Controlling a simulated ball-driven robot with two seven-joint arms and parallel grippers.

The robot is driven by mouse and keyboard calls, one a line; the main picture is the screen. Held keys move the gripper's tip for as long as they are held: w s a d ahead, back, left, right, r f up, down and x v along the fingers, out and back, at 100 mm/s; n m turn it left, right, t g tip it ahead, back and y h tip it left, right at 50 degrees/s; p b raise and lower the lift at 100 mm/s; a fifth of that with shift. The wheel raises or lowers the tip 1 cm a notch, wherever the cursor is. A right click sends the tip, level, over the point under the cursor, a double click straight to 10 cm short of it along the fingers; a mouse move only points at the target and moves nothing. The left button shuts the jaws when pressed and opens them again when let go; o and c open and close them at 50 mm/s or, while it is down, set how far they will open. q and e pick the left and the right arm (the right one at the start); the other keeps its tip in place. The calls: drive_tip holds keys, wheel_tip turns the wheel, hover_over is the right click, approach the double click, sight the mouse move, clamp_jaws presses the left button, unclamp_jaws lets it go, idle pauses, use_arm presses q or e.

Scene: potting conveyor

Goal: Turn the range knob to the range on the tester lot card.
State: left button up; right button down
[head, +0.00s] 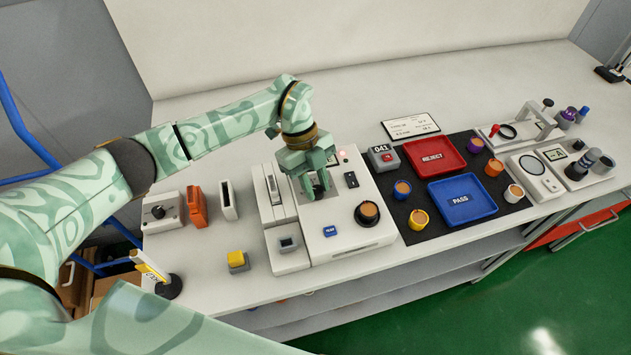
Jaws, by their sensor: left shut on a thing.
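My left gripper (317,190) reaches down onto the top of the white tester (345,235). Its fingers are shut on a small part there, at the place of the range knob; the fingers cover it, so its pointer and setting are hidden. A white card with printed lines (411,126), seemingly the lot card, lies at the back behind the trays; its text is too small to read. A red light (342,154) shows behind the gripper, with a small dark switch or display (351,180) beside it. My right gripper is out of view.
A brown-topped round part (368,212) and a blue button (330,231) are on the tester. Right are the red REJECT tray (450,155), blue PASS tray (486,203) and several coloured cups. Left is a box with a black dial (157,212). The front table strip is mostly clear.

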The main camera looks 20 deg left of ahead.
use_arm(q)
drive_tip(key=shift+m, duration=0.3)
drive_tip(key=shift+w+m, duration=0.1)
drive_tip(key=shift+m, duration=0.4)
drive_tip(key=m+g+y, duration=0.1)
drive_tip(key=m, duration=0.2)
drive_tip(key=shift+w+d+m+y, duration=0.1)
drive_tip(key=shift+m+y, duration=0.2)
drive_tip(key=m+y, duration=0.1)
drive_tip(key=m, duration=0.2)
drive_tip(key=shift+d+g, duration=0.1)
drive_tip(key=shift+g, duration=0.2)
drive_tip(key=shift+m+y+b, duration=0.4)
drive_tip(key=shift+m+y, duration=0.3)
drive_tip(key=shift+m, duration=1.1)
drive_tip(key=shift+d, duration=0.1)
drive_tip(key=o, duration=1)
